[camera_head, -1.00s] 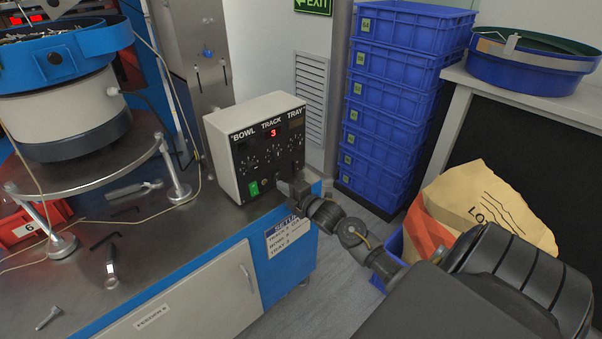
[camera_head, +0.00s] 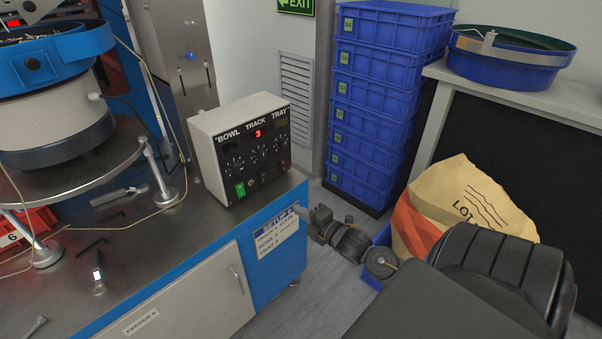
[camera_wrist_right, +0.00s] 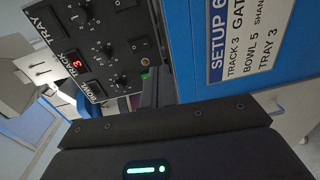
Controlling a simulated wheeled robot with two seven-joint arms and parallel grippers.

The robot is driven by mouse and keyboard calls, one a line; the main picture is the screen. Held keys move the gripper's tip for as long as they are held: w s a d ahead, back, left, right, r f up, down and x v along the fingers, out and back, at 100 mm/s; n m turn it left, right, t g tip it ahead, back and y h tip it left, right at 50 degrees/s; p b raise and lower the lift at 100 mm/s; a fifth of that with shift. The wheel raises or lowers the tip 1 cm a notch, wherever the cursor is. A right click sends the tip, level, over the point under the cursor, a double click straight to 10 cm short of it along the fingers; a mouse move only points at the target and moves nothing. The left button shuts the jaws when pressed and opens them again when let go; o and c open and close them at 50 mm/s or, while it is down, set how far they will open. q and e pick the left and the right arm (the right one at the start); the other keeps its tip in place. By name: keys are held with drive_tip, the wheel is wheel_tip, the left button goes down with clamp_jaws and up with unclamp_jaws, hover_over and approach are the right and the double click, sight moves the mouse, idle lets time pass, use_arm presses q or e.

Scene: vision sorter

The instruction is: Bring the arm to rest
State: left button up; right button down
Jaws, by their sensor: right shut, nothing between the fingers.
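My right arm comes in from the lower right in the head view. Its gripper (camera_head: 313,215) is shut and empty, in the air just right of the blue bench's corner and the setup label (camera_head: 277,233). The control box (camera_head: 243,147), with knobs, a red "3" and a green switch, stands on the bench to the upper left of the gripper, apart from it. In the wrist view the shut fingers (camera_wrist_right: 150,88) show in front of the control box (camera_wrist_right: 95,45) and the setup label (camera_wrist_right: 240,40). My left gripper is not in view.
The steel bench top (camera_head: 205,222) holds a bowl feeder (camera_head: 55,105) and loose tools. Stacked blue crates (camera_head: 385,95) stand behind. A paper sack (camera_head: 470,205) sits close beyond my right arm. Grey floor (camera_head: 335,285) is open right of the bench.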

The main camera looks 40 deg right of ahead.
idle(0.3)
